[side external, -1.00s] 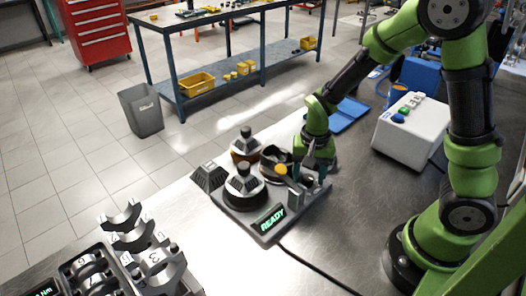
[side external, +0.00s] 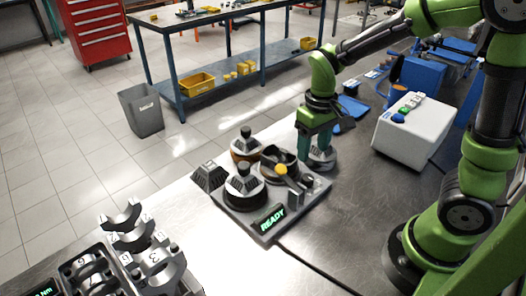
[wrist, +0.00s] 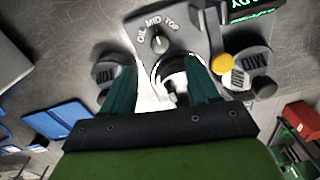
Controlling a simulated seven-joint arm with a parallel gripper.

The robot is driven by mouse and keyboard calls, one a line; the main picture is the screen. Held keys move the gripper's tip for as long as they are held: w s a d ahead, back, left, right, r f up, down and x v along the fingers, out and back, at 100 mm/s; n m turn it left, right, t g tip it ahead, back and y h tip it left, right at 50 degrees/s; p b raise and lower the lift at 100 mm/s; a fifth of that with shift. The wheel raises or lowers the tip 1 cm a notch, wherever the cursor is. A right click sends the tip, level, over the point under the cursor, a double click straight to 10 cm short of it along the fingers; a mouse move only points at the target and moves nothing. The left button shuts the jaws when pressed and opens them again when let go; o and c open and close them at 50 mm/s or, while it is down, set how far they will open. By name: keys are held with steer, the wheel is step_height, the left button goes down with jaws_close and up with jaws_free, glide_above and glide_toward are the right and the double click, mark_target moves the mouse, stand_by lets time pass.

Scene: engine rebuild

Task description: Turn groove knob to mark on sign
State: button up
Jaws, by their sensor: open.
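The small grey groove knob (wrist: 160,43) sits on the dark base plate in the wrist view, with OIL, MID and TOP lettered around it. Its light pointer line points roughly up toward the lettering; the exact mark is too small to tell. My gripper (wrist: 160,88) is open and empty, its two green fingers apart, with the knob ahead of them. In the side view my gripper (side external: 316,137) hangs above the far right edge of the base plate (side external: 262,222). The knob is hard to make out there. The green READY sign (side external: 270,218) is lit on the plate's front.
A round cup (wrist: 178,72) stands beside the knob, near a yellow-tipped post (wrist: 222,63). Lettered TOP (wrist: 110,72) and MID (wrist: 250,68) pieces stand on either side. A white button box (side external: 412,126) is to the right.

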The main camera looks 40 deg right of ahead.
step_height(320, 180, up, 8)
steer(key=s+a+r+m+t+y, duration=0.1)
steer(key=s+a+r+m+t, duration=0.1)
steer(key=s+t, duration=0.5)
step_height(320, 180, up, 2)
steer(key=shift+s+a+r+y, duration=0.2)
steer(key=shift+s+a+y, duration=0.2)
steer(key=shift+s+a, duration=0.4)
steer(key=shift+w, duration=0.1)
